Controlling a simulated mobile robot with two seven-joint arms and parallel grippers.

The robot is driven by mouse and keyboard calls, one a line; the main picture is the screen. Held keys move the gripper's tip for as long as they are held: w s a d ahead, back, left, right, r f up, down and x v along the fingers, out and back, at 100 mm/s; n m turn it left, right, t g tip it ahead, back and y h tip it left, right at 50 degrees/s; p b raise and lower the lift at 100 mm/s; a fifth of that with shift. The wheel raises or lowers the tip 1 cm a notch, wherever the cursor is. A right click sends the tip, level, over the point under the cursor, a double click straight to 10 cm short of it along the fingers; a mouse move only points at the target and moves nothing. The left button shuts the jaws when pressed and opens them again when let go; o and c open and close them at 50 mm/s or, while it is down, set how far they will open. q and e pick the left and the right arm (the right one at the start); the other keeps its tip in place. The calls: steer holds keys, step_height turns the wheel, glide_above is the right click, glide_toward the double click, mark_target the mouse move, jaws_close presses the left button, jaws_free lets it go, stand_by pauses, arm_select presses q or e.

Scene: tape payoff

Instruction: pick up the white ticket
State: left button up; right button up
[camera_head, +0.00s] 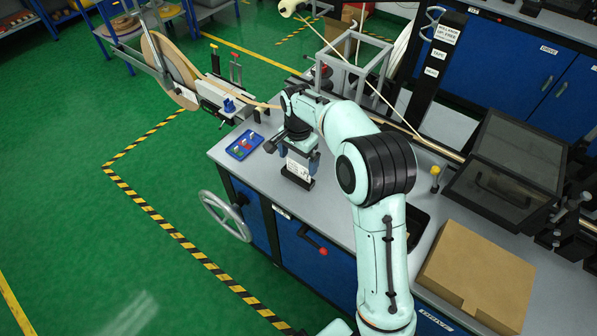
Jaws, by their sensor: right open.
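The white ticket (298,168) appears to stand upright in a small black holder (297,182) on the grey bench top. It has dark print, too small to read. My right gripper (298,158) is open and points down at the ticket from above, with its fingers near the ticket's two sides. I cannot tell whether the fingers touch it. The gripper body hides what lies behind the ticket's top. My left gripper is out of view.
A blue tray (243,145) with small coloured pieces lies left of the ticket. A grey frame (352,62) stands behind my right gripper. A cardboard box (478,272) and a dark-lidded case (508,165) fill the right.

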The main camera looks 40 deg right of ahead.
mark_target(299, 168)
step_height(299, 168, down, 5)
steer(key=shift+s+r, duration=0.1)
steer(key=shift+r, duration=0.05)
steer(key=c, duration=0.7)
steer(key=shift+o, duration=0.2)
steer(key=shift+r, duration=0.15)
